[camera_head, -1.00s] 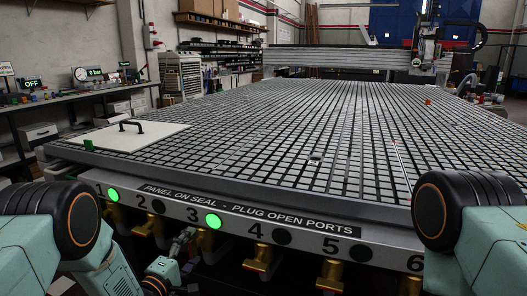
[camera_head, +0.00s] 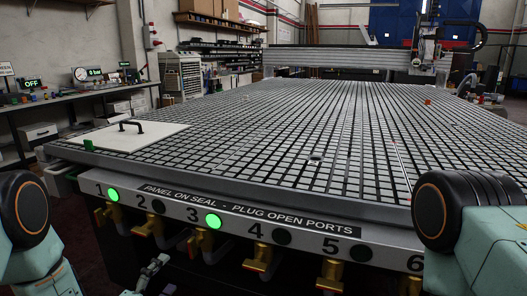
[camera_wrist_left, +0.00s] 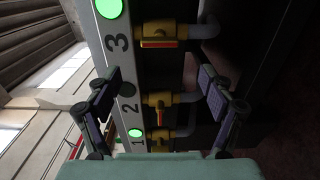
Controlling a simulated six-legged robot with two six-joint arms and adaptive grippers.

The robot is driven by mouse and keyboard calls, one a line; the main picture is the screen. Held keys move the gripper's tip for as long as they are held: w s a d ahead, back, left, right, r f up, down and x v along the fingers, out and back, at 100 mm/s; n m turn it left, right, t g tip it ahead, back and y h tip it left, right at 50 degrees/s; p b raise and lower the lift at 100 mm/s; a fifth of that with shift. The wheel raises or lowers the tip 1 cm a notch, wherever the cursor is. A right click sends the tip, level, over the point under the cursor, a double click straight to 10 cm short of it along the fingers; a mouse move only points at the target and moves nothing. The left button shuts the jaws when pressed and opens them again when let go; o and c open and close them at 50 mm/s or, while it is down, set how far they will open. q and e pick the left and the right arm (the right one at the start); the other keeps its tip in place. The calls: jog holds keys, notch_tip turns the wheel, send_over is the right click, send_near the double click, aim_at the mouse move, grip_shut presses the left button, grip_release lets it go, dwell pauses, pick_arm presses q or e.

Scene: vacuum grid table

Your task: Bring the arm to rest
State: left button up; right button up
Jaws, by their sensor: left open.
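My left gripper (camera_head: 150,272) is low in front of the table's front edge, below the valve row, partly cut off by the bottom of the head view. In the left wrist view its two fingers (camera_wrist_left: 160,88) are spread apart with nothing between them. Beyond them are brass valves, one by the number 3 (camera_wrist_left: 160,36) and one by the number 2 (camera_wrist_left: 158,104); the fingers appear apart from them. My left arm (camera_head: 45,265) is at the lower left. My right arm (camera_head: 470,240) shows at the right, but its gripper is out of view.
The grid table (camera_head: 300,130) fills the middle, with a white panel (camera_head: 128,137) with a black handle at its left. Green lights (camera_head: 213,221) glow at 1 and 3. Brass valves (camera_head: 262,259) stick out below the numbered front rail. A workbench (camera_head: 75,97) stands at the left.

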aim_at(190, 251)
pick_arm(q)
jog(key=x, duration=1.1)
jog(key=m, duration=0.3)
jog(key=shift+r, duration=0.1)
jog(key=m, duration=1)
jog(key=shift+d+r+m+b, duration=0.1)
jog(key=shift+m+b, duration=0.25)
jog(key=shift+m, duration=0.05)
jog(key=shift+s+d+m+b, duration=0.1)
jog(key=shift+m+b, duration=0.25)
jog(key=shift+m, duration=1.85)
